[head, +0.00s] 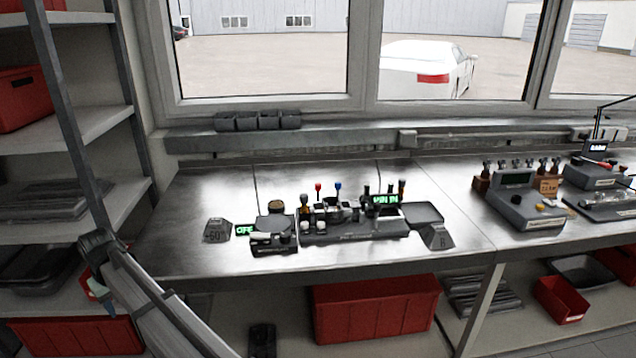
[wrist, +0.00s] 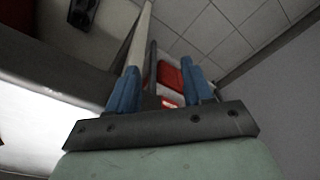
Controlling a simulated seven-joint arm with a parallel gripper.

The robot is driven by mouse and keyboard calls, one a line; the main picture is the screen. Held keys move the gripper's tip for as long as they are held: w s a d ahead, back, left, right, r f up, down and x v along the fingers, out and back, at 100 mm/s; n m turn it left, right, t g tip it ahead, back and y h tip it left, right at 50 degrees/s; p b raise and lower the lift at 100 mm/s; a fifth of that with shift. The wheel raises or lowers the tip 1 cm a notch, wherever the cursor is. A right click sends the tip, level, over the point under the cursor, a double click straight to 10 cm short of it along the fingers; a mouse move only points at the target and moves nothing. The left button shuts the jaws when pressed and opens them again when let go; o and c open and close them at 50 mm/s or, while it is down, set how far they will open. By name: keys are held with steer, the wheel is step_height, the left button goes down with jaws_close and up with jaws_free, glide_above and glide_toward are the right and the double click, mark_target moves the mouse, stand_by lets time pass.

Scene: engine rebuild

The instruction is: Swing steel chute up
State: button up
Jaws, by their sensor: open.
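No part can be told for sure as the steel chute. The small station (head: 350,228) on the metal workbench has a dark base, levers with red and blue knobs, and green lit displays. A flat grey plate (head: 425,213) lies at its right and a dark tray-like part (head: 275,222) at its left; either one's role is unclear. My gripper (wrist: 162,85) is open, with two blue fingers apart and nothing held between them. In the head view it hangs low at the left, off the bench and well away from the station.
A shelf rack (head: 75,130) stands close on the left, near my arm. Red bins (head: 375,308) sit under the bench. A grey device (head: 525,208) with a screen stands on the right. Bare bench top (head: 200,195) is free left of the station.

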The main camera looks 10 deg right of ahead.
steer(key=w+r, duration=0.3)
steer(key=r, duration=0.5)
step_height(320, 180, up, 16)
steer(key=m+t, duration=0.3)
steer(key=m, duration=0.4)
glide_above(338, 183)
steer(key=s+d, duration=0.2)
steer(key=s, duration=0.3)
steer(key=x, duration=1.3)
steer(key=shift+w+a+r, duration=0.1)
steer(key=shift+w+a, duration=0.2)
jaws_close()
